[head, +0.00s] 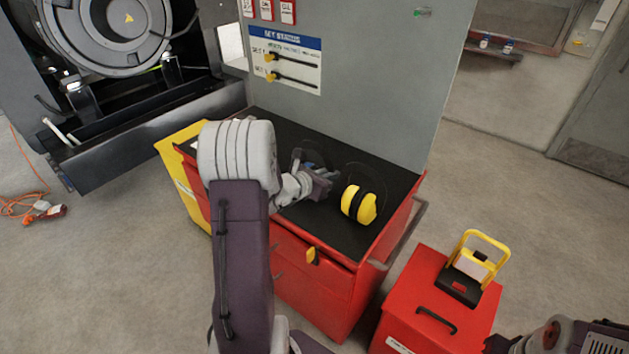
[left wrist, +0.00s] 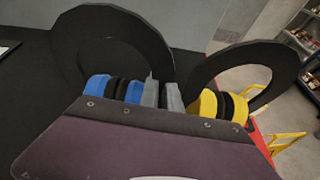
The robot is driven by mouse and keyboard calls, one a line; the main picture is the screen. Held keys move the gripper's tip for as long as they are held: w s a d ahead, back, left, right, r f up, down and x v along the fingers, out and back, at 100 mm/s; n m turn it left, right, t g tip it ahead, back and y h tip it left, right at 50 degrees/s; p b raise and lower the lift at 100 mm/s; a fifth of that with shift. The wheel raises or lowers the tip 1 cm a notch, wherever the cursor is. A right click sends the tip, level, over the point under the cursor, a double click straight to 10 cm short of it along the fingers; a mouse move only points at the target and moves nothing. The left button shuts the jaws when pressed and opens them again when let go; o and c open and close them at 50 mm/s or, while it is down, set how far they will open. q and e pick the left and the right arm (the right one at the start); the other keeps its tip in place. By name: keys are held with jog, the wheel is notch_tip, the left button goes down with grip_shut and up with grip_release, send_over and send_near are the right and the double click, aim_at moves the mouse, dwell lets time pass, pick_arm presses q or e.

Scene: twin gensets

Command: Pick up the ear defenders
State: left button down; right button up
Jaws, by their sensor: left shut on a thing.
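Two pairs of ear defenders rest on the black top of the red cabinet. The yellow ear defenders (head: 359,204) have a black band and sit near the right edge; they also show in the left wrist view (left wrist: 208,104). The blue ear defenders (head: 308,166) are mostly hidden behind my left gripper (head: 322,186) in the head view; in the left wrist view the blue ear defenders (left wrist: 97,86) are left of the grey fingers (left wrist: 162,96). The left fingers are close together, seemingly on the right side of the blue pair's band; the contact is partly hidden. My right gripper (head: 497,345) is cut off by the bottom edge.
The red cabinet (head: 315,290) stands against a grey panel (head: 380,70). A red box (head: 415,315) with a black handle and a yellow padlock-shaped item (head: 478,260) stands at right. A dark genset (head: 120,110) is at left. An orange cable (head: 25,205) lies on the floor.

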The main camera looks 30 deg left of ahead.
pick_arm(q)
jog(key=shift+r, duration=0.15)
notch_tip(320, 180, up, 10)
jog(key=shift+f+p, duration=0.1)
jog(key=shift+p, duration=1.05)
dwell(0.3)
